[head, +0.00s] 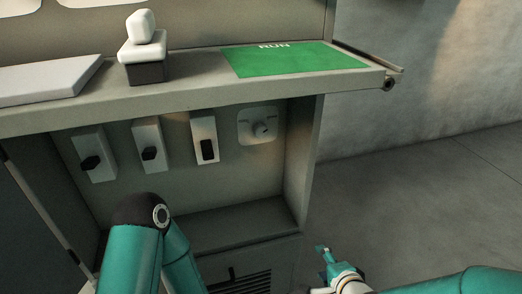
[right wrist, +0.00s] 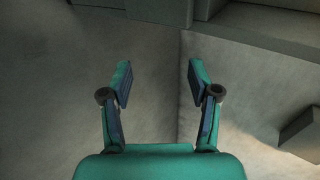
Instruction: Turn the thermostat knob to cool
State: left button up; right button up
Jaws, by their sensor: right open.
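A pale round knob (head: 262,129) sits on a light square plate (head: 245,121) on the recessed panel under the counter, at the right end of a row of controls. I take it to be the thermostat knob; no cool marking can be read. My right gripper (head: 323,252) is below and to the right of the knob, well apart from it. In the right wrist view my right gripper (right wrist: 160,78) is open, with nothing between its fingers. The knob does not show there. My left gripper is out of view.
Two dark-knobbed switches (head: 92,161) (head: 151,152) and a rocker switch (head: 207,150) are left of the knob. The counter (head: 200,94) overhangs them, bearing a green RUN mat (head: 290,62). A side wall (head: 302,150) bounds the recess. Open floor (head: 420,190) lies at right.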

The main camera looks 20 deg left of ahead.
jog(key=w+a+r+m+t+y, duration=0.1)
jog(key=a+r+m+t, duration=0.1)
jog(key=a+r, duration=0.35)
jog(key=w+a+r+m+t+y, duration=0.1)
jog(key=a+r+m, duration=0.1)
jog(key=r, duration=0.7)
jog(key=m+t+y, duration=0.3)
jog(key=m, duration=0.1)
send_near(260, 134)
jog(key=b+x, duration=0.1)
jog(key=x, duration=0.8)
jog(key=shift+w+a+r, duration=0.1)
jog(key=shift+w+r, duration=0.1)
jog(key=shift+w, duration=0.15)
jog(key=c, duration=1.2)
jog(key=shift+o, duration=0.2)
jog(key=shift+a+f, duration=0.1)
